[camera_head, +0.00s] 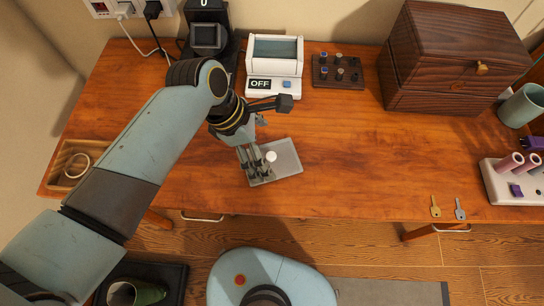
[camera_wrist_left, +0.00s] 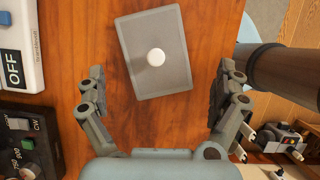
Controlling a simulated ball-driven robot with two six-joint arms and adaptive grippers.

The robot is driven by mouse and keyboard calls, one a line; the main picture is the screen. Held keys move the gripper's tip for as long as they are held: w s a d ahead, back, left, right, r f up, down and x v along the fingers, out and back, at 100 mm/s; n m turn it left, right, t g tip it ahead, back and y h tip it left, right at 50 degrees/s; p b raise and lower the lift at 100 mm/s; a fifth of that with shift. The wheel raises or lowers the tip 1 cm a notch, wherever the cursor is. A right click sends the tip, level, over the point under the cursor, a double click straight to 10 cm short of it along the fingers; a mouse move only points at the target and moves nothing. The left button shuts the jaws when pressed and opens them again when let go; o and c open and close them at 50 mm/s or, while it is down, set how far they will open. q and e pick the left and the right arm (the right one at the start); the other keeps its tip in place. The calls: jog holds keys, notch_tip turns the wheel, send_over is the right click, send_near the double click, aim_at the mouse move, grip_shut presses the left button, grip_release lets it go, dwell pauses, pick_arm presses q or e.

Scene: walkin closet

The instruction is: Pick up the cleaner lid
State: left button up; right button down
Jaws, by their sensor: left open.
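The cleaner lid is a grey, flat rectangular plate (camera_head: 287,160) with a white round knob, lying on the wooden desk near its front edge. In the left wrist view the lid (camera_wrist_left: 137,38) lies slightly turned, its knob facing me. My left gripper (camera_head: 254,163) is above the lid, its fingers covering the lid's left part in the head view. In the left wrist view the gripper (camera_wrist_left: 165,75) is open and empty, one finger on each side of the lid. The white cleaner (camera_head: 274,88) with an OFF display stands behind. My right gripper is not in view.
A dark knob panel (camera_head: 338,72) stands right of the cleaner. A wooden box (camera_head: 455,55) fills the back right. Two keys (camera_head: 435,207) lie near the front edge. A wooden tray (camera_head: 60,168) is at the left. The desk's middle right is clear.

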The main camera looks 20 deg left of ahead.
aim_at(270, 157)
pick_arm(q)
jog(key=x, duration=0.4)
jog(key=shift+w+f, duration=0.15)
jog(key=shift+f, duration=0.2)
jog(key=shift+w+d+f, duration=0.1)
jog(key=shift+d+f, duration=0.05)
jog(key=shift+f, duration=0.25)
jog(key=c, duration=1.7)
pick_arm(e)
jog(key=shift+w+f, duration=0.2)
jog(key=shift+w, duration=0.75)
